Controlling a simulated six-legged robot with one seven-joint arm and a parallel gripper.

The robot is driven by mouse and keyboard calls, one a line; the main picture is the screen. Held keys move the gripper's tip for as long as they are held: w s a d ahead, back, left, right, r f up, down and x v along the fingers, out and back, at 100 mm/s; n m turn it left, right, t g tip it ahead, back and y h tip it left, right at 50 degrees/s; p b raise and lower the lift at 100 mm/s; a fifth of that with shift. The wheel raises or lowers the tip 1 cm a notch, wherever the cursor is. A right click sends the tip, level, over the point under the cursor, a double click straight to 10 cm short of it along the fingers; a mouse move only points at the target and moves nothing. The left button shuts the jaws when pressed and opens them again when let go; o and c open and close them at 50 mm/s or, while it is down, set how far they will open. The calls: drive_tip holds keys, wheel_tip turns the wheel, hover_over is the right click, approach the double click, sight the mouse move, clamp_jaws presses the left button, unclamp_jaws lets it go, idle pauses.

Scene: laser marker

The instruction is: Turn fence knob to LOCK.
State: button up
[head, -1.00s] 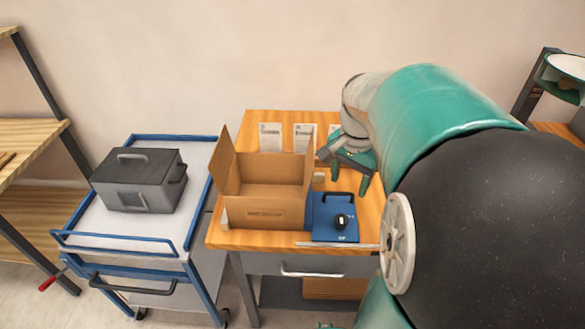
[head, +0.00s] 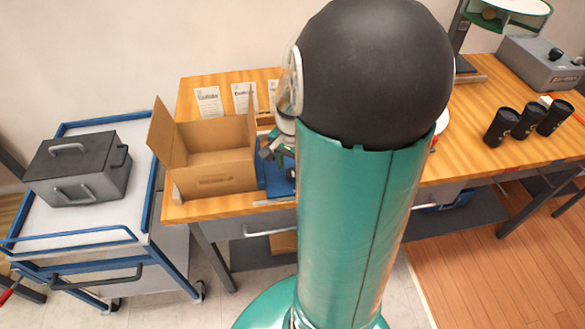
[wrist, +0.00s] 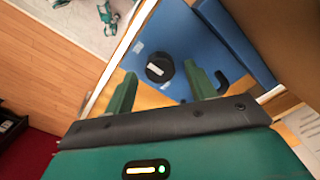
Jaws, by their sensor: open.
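The fence knob (wrist: 159,69) is a round black knob with a pale mark on the blue fixture (wrist: 188,36). In the wrist view it appears between the two green fingers of my gripper (wrist: 159,72), which is open with nothing between its pads that I can see held. I cannot tell how far the fingertips are from the knob, and the lock marking is not legible. In the head view my gripper (head: 272,150) is over the blue fixture (head: 277,182). My arm hides most of that fixture and the knob there.
An open cardboard box (head: 212,160) stands left of the fixture on the wooden table (head: 190,212). A dark handle (wrist: 222,83) on the fixture is beside the right finger. A blue cart (head: 70,230) carries a grey case (head: 85,168). Black cups (head: 528,120) stand at right.

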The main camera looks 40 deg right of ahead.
drive_tip(key=shift+f, duration=0.75)
drive_tip(key=c, duration=1)
drive_tip(key=shift+o, duration=0.2)
